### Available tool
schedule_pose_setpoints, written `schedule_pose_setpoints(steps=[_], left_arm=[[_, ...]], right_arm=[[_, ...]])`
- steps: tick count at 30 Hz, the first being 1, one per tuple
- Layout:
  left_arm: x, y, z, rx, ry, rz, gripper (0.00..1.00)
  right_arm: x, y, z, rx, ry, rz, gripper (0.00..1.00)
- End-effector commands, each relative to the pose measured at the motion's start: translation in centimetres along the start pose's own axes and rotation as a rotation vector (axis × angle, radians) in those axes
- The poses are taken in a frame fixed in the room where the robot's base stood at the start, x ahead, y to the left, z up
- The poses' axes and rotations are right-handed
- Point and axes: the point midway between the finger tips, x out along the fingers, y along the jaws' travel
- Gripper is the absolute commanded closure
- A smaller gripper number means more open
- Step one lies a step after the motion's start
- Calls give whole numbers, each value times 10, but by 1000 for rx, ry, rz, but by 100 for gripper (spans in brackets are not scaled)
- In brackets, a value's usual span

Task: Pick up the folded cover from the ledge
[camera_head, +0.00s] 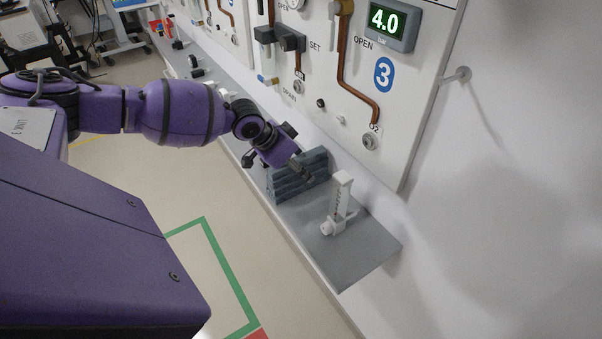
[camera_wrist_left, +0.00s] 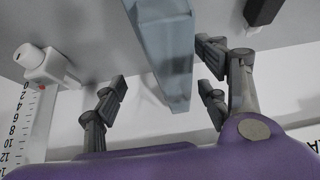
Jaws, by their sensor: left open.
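The folded cover (camera_head: 297,178) is a blue-grey, layered block standing on the grey ledge (camera_head: 352,262) against the wall. In the left wrist view the cover (camera_wrist_left: 168,45) hangs into the picture between my fingers, with a gap on both sides. My left gripper (camera_head: 297,160) is at the top of the cover in the head view, partly in front of it. In the left wrist view the left gripper (camera_wrist_left: 163,85) is open, with fingers on either side of the cover. No contact shows. My right gripper is not in view.
A white scaled fixture (camera_head: 340,205) stands on the ledge just right of the cover; it also shows in the left wrist view (camera_wrist_left: 45,75). A wall panel (camera_head: 330,75) with pipes, valves and a display rises behind. The ledge's near end is bare.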

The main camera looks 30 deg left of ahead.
Motion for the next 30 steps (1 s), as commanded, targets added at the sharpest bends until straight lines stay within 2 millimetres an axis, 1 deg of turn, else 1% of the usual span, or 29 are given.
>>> schedule_pose_setpoints(steps=[4,7,10,13,19,20,30], left_arm=[[19,-4,-2,-1,1,0,33],[35,-8,-3,0,0,0,33],[47,-8,-3,-1,1,0,33],[53,-8,-2,0,1,0,33],[53,-8,-3,1,1,-1,33],[53,-8,-3,1,1,-1,34],[53,-8,-2,0,1,-1,79]], right_arm=[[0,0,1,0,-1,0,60],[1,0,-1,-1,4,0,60],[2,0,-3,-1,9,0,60],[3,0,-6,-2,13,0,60],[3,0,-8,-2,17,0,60],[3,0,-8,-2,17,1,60],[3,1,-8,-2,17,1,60]])
